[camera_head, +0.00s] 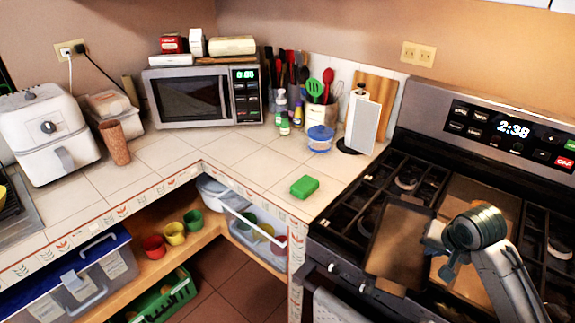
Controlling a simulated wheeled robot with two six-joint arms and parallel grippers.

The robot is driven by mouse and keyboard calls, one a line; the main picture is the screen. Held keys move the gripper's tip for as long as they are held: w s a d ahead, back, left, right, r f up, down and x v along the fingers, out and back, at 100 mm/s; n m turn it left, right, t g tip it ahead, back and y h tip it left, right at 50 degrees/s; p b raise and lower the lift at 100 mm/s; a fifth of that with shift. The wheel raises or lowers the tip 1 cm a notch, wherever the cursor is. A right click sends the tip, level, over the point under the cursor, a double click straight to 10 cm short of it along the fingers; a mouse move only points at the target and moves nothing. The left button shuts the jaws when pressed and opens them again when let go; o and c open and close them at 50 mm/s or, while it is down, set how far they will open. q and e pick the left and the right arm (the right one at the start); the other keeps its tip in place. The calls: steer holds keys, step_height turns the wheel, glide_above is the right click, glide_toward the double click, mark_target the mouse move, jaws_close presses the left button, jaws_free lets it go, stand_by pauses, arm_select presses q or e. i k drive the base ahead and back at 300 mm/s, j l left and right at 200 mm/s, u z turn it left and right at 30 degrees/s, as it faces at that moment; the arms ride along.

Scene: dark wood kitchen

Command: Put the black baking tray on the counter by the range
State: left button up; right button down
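The baking tray (393,243), a dark grey-brown flat sheet, shows over the left front of the range (345,225), its near end overlapping the range's front edge. My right gripper (438,245) is at the tray's right edge and appears shut on it. The fingertips are partly hidden by the wrist, and how far the tray is above the burners is hard to tell. The tiled counter (255,165) by the range lies to the left of the tray. My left gripper is not in view.
A green sponge (304,187) lies on the counter near the range. A microwave (203,97) fills the corner. A brown board-like sheet (482,203) lies on the cooktop.

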mark_target(259, 155)
steer(key=i+j+u, duration=0.25)
steer(key=j+u, duration=0.15)
steer(key=i+j+u, duration=0.25)
steer(key=u, duration=0.15)
steer(key=j, duration=0.1)
